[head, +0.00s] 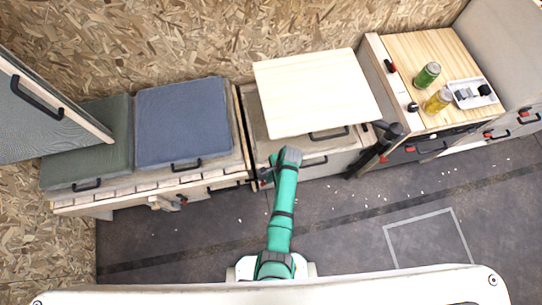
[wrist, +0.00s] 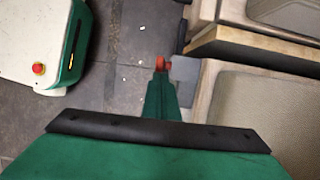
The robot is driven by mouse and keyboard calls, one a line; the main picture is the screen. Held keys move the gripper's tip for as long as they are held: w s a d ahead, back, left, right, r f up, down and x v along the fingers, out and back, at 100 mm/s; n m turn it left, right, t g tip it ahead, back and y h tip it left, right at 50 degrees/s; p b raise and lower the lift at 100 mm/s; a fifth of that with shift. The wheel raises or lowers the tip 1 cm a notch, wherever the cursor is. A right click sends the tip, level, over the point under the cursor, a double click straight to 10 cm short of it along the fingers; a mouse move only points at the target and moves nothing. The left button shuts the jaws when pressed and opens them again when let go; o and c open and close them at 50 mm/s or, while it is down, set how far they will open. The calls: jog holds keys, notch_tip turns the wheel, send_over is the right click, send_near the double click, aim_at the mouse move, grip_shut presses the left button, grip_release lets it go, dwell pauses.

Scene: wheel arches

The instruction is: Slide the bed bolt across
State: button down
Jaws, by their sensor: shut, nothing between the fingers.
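My gripper (wrist: 162,64) shows in the wrist view as a narrow green tip with red ends, shut and empty. In the head view my green arm reaches up to the bench fronts, and the gripper is too small and partly hidden there to make out. The bed bolt is not clearly told apart in either view. A small wooden bracket with a dark and reddish fitting (head: 168,203) sticks out low on the front of the left bench and may be it. My arm's end is to the right of that fitting, apart from it.
The left bench carries a green cushion (head: 95,145) and a blue cushion (head: 183,120). A pale board (head: 315,92) lies over the middle unit. A counter (head: 425,55) with two jars and a tray stands right. A panel (head: 40,110) juts in at left. The floor (head: 350,225) is open.

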jog(key=v, duration=0.8)
jog(key=shift+d+r, duration=0.3)
jog(key=shift+d, duration=0.15)
jog(key=s+a+n+t+h, duration=0.25)
jog(key=s+n+t, duration=0.4)
jog(key=s, duration=0.45)
jog(key=s+r+n+t, duration=0.3)
jog(key=r, duration=0.8)
jog(key=s+a+r+n+t, duration=0.1)
jog(key=s+r+n+t, duration=0.2)
jog(key=r, duration=0.7)
jog(key=s+a+r+n+t, duration=0.1)
jog(key=s+r+n+t, duration=0.2)
jog(key=r, duration=0.8)
jog(key=s+h, duration=0.1)
jog(key=s, duration=0.1)
jog(key=shift+s+r+n, duration=0.25)
jog(key=shift+r+n, duration=0.1)
jog(key=shift+a+t, duration=0.1)
jog(key=shift+t, duration=0.15)
